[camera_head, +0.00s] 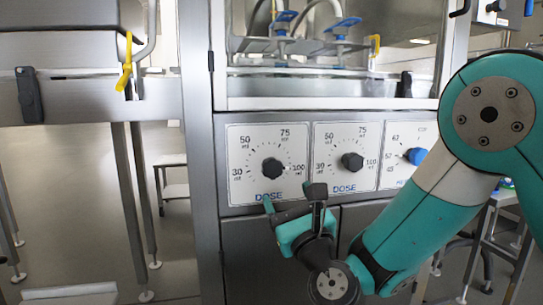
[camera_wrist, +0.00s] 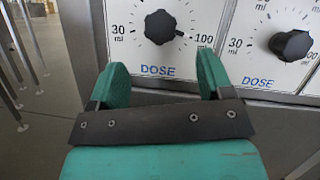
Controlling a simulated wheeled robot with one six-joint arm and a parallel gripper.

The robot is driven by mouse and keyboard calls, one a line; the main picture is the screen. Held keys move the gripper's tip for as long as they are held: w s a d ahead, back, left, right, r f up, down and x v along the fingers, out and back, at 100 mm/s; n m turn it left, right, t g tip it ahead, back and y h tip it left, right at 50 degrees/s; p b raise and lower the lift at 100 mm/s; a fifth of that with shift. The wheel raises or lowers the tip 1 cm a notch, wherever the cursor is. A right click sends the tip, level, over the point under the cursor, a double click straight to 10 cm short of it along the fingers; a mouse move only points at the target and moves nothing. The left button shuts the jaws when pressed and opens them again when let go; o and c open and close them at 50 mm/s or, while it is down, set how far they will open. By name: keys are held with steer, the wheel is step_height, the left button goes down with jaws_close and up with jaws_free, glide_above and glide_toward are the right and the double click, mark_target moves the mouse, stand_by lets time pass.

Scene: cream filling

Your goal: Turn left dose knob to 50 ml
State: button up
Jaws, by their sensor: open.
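The left dose knob (camera_head: 272,170) is a black knob on a white dial panel marked 30, 50, 75 and 100 ml. The knob also shows at the top of the wrist view (camera_wrist: 160,27). My gripper (camera_head: 292,204) is in front of the panel, just below the left dial. Its two teal fingers are apart and empty in the wrist view (camera_wrist: 163,72), with the knob beyond and roughly centred between them. The upper dial marks are cut off in the wrist view.
A second black dose knob (camera_head: 352,163) sits right of the left one, and a blue knob (camera_head: 416,156) further right, partly near my arm. A glass-fronted compartment with hoses and blue valve handles (camera_head: 286,17) is above. Open floor lies left of the machine.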

mark_target(273, 170)
steer(key=p+x, duration=0.7)
steer(key=p, duration=0.1)
steer(key=shift+w+r, duration=0.2)
steer(key=shift+r, duration=0.25)
steer(key=p+x, duration=0.1)
steer(key=p, duration=0.2)
steer(key=shift+w+a, duration=0.2)
steer(key=shift+w, duration=0.15)
steer(key=shift+w+a+p, duration=0.15)
steer(key=shift+w+p, duration=0.2)
steer(key=shift+p, duration=0.6)
steer(key=c, duration=0.9)
